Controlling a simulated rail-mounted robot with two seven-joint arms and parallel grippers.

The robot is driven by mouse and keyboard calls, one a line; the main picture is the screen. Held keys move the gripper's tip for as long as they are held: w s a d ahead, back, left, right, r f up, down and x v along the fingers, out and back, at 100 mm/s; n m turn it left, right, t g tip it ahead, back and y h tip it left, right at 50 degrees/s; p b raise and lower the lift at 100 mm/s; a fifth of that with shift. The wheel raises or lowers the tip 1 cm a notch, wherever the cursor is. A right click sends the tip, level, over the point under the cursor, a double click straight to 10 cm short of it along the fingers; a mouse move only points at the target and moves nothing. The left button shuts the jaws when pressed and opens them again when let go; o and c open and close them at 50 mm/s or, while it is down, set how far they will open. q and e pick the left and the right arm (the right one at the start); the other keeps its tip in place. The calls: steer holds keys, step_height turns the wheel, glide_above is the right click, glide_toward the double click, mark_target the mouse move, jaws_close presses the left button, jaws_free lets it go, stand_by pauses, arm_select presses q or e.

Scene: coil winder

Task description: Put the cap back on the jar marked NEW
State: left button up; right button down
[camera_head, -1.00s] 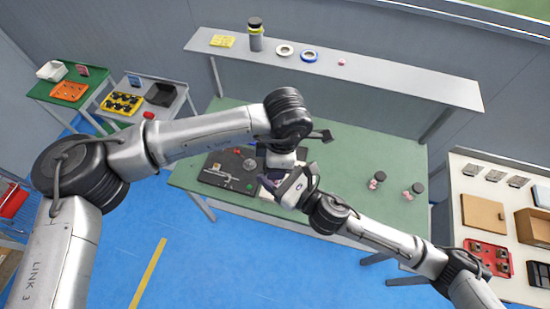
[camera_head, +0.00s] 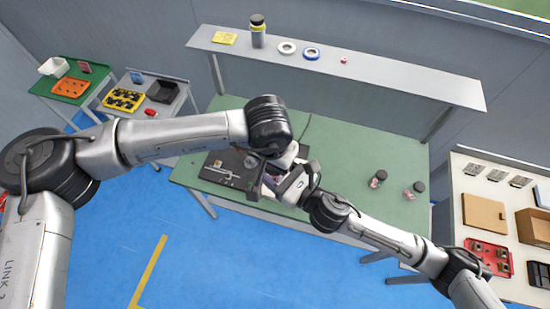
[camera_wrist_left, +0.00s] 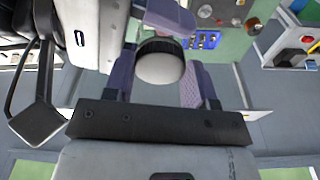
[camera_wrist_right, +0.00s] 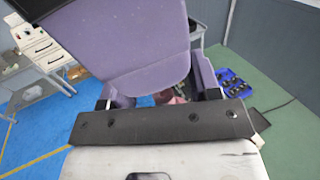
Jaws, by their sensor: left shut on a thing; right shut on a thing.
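My left gripper (camera_wrist_left: 160,75) is shut on a round cap (camera_wrist_left: 160,66) with a dark ribbed rim and a pale face, seen in the left wrist view. My right gripper (camera_head: 272,182) is close against it over the bench's front. In the right wrist view it is shut on a small pinkish thing (camera_wrist_right: 166,96), likely a jar, mostly hidden by a large purple finger. I cannot tell whether cap and jar touch. Two small black-capped jars, one nearer (camera_head: 415,190) and one to its left (camera_head: 378,178), stand on the green bench. No NEW mark is readable.
A dark winder board (camera_head: 225,172) lies on the green bench (camera_head: 345,160), under my arms. A grey shelf (camera_head: 400,80) behind holds a tall bottle (camera_head: 258,32) and tape rolls (camera_head: 287,48). A side table (camera_head: 480,185) stands at right.

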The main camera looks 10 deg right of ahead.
arm_select(q)
steer(key=m, duration=0.6)
steer(key=shift+w+g+h, duration=0.1)
steer(key=shift+g+h, duration=0.2)
steer(key=shift+g, duration=0.1)
steer(key=o, duration=0.9)
steer(key=shift+r, duration=0.15)
steer(key=shift+a+r, duration=0.1)
steer(key=shift+r, duration=2)
steer(key=shift+c, duration=0.4)
